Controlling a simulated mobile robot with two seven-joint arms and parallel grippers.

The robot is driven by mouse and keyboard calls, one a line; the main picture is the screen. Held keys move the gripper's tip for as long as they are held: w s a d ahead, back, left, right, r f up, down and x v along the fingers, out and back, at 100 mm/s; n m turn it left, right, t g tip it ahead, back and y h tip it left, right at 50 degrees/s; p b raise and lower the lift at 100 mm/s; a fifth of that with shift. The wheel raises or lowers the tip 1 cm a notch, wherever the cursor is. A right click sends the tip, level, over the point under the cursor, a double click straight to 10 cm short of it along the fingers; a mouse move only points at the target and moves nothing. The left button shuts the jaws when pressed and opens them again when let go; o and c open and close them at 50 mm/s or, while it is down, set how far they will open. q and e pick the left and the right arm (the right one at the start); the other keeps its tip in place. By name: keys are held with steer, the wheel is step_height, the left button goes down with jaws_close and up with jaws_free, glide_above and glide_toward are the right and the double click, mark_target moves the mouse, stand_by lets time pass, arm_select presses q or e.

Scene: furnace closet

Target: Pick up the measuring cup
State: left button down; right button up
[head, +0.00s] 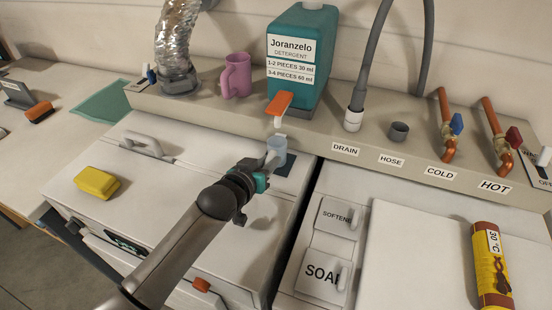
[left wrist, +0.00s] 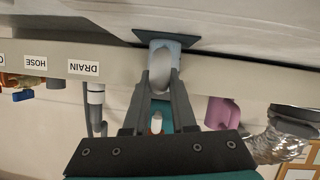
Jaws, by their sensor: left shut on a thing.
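The measuring cup (head: 277,149) is a small light-blue cup below the detergent jug's orange tap, at a small dark mat (head: 286,171) on the washer's top. My left gripper (head: 268,164) reaches it from the front and is shut on it. In the left wrist view, the fingers (left wrist: 161,88) close on the pale loop-like handle of the cup (left wrist: 170,44), with the dark mat (left wrist: 166,38) close behind it. I cannot tell whether the cup still touches the mat. My right gripper is not in view.
The teal detergent jug (head: 298,55) with its orange tap (head: 279,104) stands on the ledge just behind the cup. A pink mug (head: 236,76) and a silver duct (head: 176,45) are to its left. A yellow sponge (head: 97,182) lies on the washer top at left.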

arm_select(q)
steer(key=shift+r, duration=0.1)
steer(key=shift+r, duration=1.5)
steer(key=shift+r+p, duration=0.2)
steer(key=shift+p, duration=0.1)
steer(key=s+a, duration=0.2)
steer(key=s, duration=0.3)
steer(key=s+a, duration=0.3)
steer(key=s, duration=0.2)
steer(key=s+a, duration=0.3)
steer(key=s, duration=0.3)
steer(key=shift+a, duration=0.1)
steer(key=shift+p, duration=0.35)
step_height(320, 180, up, 4)
steer(key=p, duration=0.5)
steer(key=shift+f, duration=0.15)
